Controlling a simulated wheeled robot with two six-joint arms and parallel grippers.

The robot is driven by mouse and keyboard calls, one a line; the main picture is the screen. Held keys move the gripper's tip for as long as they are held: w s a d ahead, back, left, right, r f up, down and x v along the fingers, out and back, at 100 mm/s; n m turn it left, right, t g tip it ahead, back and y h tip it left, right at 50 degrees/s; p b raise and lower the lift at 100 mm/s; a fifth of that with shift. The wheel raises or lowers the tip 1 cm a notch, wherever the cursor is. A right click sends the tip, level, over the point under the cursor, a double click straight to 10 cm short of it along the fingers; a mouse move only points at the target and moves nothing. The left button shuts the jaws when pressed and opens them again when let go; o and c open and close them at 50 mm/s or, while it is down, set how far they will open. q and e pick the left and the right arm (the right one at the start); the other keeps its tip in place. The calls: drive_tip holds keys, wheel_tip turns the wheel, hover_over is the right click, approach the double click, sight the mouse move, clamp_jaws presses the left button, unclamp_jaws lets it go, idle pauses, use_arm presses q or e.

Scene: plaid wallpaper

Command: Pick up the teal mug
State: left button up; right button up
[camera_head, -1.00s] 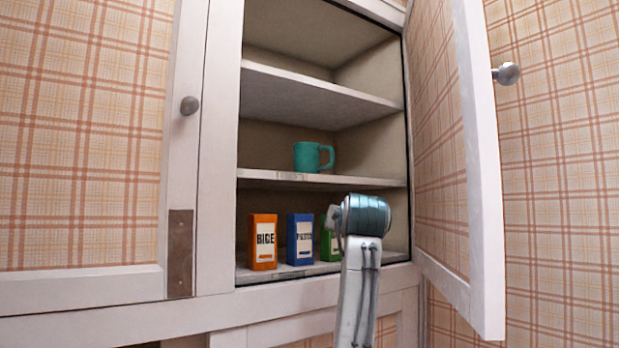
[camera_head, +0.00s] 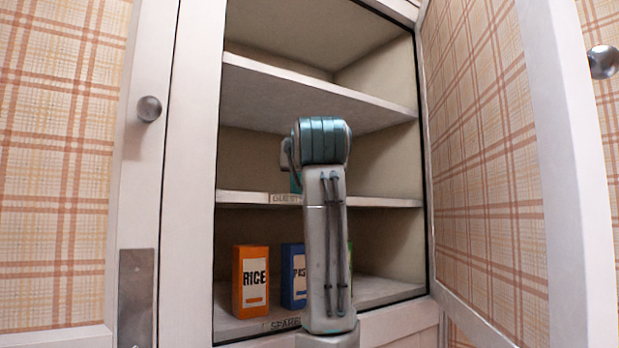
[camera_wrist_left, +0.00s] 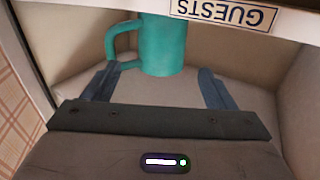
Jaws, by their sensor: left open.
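The teal mug (camera_wrist_left: 165,45) stands on the middle shelf (camera_head: 385,202) of the open cupboard. In the head view it is almost wholly hidden behind my left arm; only a teal sliver (camera_head: 295,184) shows. The left wrist view is upside down and shows the mug near the top, its handle to the left. My left gripper (camera_wrist_left: 157,75) is open and empty, its fingers pointing towards the mug, one at each side of the picture. I cannot tell the exact gap to the mug. In the head view the fingers are hidden by the arm. My right gripper is not in view.
An orange rice box (camera_head: 250,280) and a blue box (camera_head: 293,275) stand on the shelf below, with a green box mostly hidden behind my arm. The upper shelf (camera_head: 300,92) is above the mug. The open door (camera_head: 560,180) stands at the right. The middle shelf carries a GUESTS label (camera_wrist_left: 225,13).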

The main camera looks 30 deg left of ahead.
sight(293, 190)
use_arm(q)
drive_tip(key=p+x, duration=0.4)
drive_tip(key=x, duration=0.2)
drive_tip(key=shift+w+a+r, duration=0.15)
drive_tip(key=shift+a, duration=0.1)
drive_tip(key=shift+w+a+r+p, duration=0.1)
drive_tip(key=shift+w+a+p, duration=0.25)
drive_tip(key=shift+p, duration=0.55)
drive_tip(key=shift+w+a, duration=0.25)
drive_tip(key=shift+w+a+f, duration=0.15)
drive_tip(key=shift+w+f, duration=0.05)
drive_tip(key=shift+f, duration=0.1)
drive_tip(key=shift+w, duration=0.1)
drive_tip(key=c, duration=0.9)
drive_tip(key=shift+s+r, duration=0.15)
drive_tip(key=shift+s, duration=0.05)
